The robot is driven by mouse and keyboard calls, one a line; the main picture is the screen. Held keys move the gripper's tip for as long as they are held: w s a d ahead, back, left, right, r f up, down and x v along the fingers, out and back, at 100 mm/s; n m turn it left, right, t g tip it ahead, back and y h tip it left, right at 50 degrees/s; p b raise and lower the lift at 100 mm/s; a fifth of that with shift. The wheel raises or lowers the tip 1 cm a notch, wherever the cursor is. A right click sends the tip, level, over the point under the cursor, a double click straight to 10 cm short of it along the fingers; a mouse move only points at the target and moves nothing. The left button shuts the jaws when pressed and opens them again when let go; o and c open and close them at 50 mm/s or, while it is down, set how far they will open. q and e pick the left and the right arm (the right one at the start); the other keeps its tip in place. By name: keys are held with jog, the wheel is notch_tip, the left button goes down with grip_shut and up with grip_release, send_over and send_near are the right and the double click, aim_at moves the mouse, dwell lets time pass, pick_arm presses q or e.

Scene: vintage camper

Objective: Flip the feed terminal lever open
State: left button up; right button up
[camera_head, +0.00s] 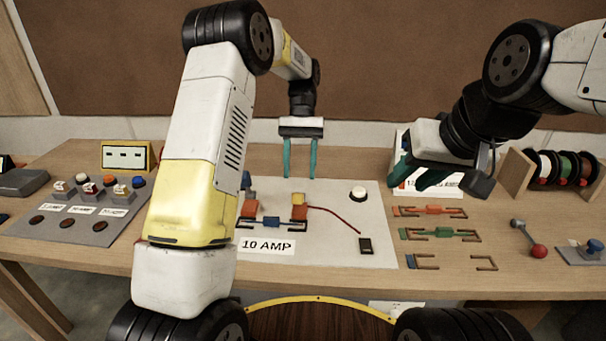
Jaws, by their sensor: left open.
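A light grey board (335,198) labelled 10 AMP lies on the workbench. On it stands an orange terminal (299,212) with a yellow-orange lever (298,198) on top; a red wire (335,217) runs from its right side. I cannot tell the lever's exact angle. A second orange terminal (249,208) stands to the left, close beside my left arm in the picture. A blue fuse piece (271,222) shows between and in front of them. My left gripper (299,176) points down, open and empty, above and apparently behind the right terminal. My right gripper (422,182) hangs over the bench at the right.
A white button (358,194) and a black block (366,245) sit on the board. Coloured fuse pieces (430,211) lie to the right, with wire spools (555,168) behind. A red-knobbed lever (538,251) is far right. A switch panel (85,212) is at left.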

pick_arm(q)
jog(key=shift+v, duration=1.2)
jog(key=shift+c, duration=0.2)
